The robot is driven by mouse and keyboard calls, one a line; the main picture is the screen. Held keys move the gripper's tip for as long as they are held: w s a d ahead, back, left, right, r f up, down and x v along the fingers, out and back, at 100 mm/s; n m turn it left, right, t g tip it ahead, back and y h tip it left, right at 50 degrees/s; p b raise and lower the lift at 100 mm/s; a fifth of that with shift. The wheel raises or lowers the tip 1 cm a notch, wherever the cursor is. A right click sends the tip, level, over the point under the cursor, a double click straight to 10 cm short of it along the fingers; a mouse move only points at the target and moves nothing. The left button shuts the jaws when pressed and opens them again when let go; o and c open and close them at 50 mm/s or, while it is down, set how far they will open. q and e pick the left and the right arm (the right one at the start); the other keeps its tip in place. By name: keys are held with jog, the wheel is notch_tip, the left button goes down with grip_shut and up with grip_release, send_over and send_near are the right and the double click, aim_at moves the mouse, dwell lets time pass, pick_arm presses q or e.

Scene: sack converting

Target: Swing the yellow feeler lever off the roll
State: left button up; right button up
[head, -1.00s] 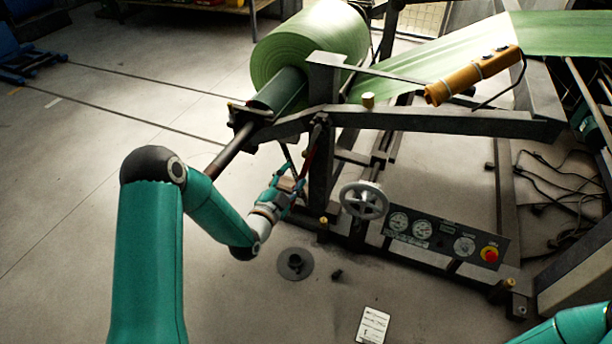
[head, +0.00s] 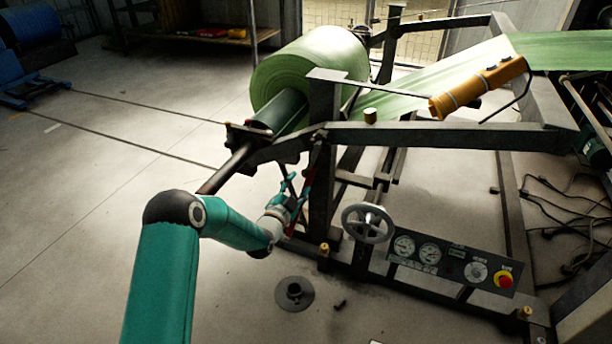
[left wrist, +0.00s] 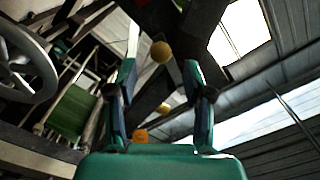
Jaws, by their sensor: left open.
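The green roll (head: 300,75) sits on its shaft in the frame's upper left. I cannot clearly make out a yellow feeler lever on the roll. A yellow-orange bar-like body (head: 480,86) with a dark cable lies by the green web, right of the roll. My left gripper (head: 291,182) is open and empty, pointing up beside the dark upright post, below the roll. In the left wrist view, a yellow ball-shaped knob (left wrist: 161,52) shows between the open fingertips, apparently beyond them; another yellow knob (left wrist: 165,107) shows lower. My right gripper is out of view.
The dark post (head: 322,160) and long side beam (head: 450,137) stand close to my left gripper. A grey handwheel (head: 368,223) and a gauge panel (head: 455,263) are to its right. A round disc (head: 294,293) lies on the floor. The floor at left is mostly open.

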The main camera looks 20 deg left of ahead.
aim_at(304, 176)
pick_arm(q)
jog(key=shift+w+b, duration=0.5)
jog(key=shift+w, duration=2.7)
jog(key=shift+r, duration=0.1)
grip_shut()
